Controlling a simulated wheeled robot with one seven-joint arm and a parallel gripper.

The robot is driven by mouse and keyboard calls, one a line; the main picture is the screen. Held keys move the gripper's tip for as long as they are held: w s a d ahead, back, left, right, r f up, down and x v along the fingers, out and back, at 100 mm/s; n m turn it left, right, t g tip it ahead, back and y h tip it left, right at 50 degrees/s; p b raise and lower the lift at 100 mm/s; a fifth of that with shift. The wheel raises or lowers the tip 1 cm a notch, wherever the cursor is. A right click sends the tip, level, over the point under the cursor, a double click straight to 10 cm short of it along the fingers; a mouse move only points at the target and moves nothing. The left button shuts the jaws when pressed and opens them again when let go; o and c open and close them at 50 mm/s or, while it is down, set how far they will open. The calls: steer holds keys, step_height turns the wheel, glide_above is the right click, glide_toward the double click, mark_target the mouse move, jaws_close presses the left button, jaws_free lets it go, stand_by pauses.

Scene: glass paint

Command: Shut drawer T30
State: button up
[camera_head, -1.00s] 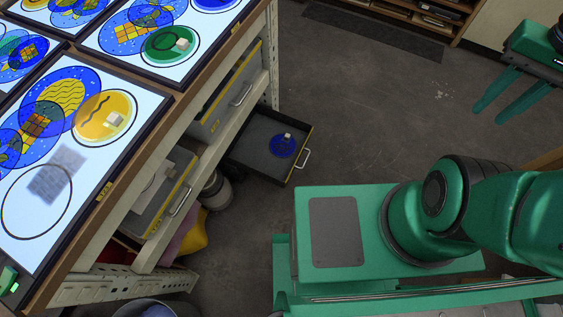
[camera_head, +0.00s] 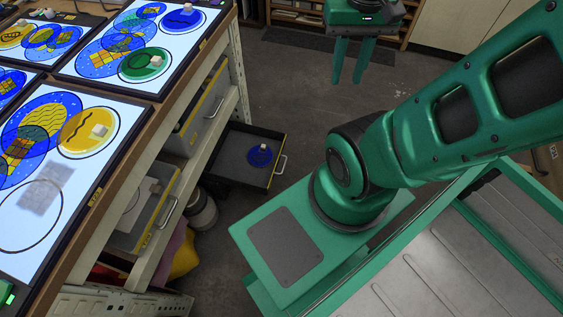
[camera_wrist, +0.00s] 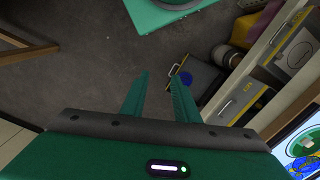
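A low dark drawer (camera_head: 233,162) is pulled out from the cabinet under the light table. A blue disc (camera_head: 259,156) with a small pale block lies in it, and its handle (camera_head: 281,165) faces right. The drawer also shows in the wrist view (camera_wrist: 203,72), beyond my fingers. I cannot read a T30 label on any drawer. My gripper (camera_head: 347,80) hangs beyond the open drawer, to its upper right in the head view, apart from it. Its two fingers are spread and empty, as the wrist view also shows (camera_wrist: 160,76).
Two higher drawers with grey fronts, an upper one (camera_head: 205,108) and a lower one (camera_head: 160,205), are in the same cabinet. Lit panels with painted discs (camera_head: 150,60) lie on top. A round canister (camera_head: 203,212) stands beside the cabinet. The floor (camera_head: 290,90) between gripper and drawer looks clear.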

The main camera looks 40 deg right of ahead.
steer(key=w+d+f, duration=0.3)
steer(key=w+f, duration=0.7)
steer(key=f, duration=0.2)
steer(key=w+d+f, duration=0.4)
steer(key=w+f, duration=0.6)
steer(key=f, duration=0.3)
steer(key=a+f+m, duration=0.1)
steer(key=a+f, duration=0.1)
steer(key=f, duration=1.2)
steer(key=a+f+m+t, duration=0.1)
steer(key=a+f, duration=0.1)
steer(key=f, duration=1.2)
steer(key=a+f+m+y, duration=0.1)
steer(key=a+f, duration=0.1)
steer(key=f, duration=1.2)
steer(key=shift+w+a+m+t, duration=0.2)
steer(key=shift+w+m+t, duration=0.1)
steer(key=shift+m+t, duration=0.1)
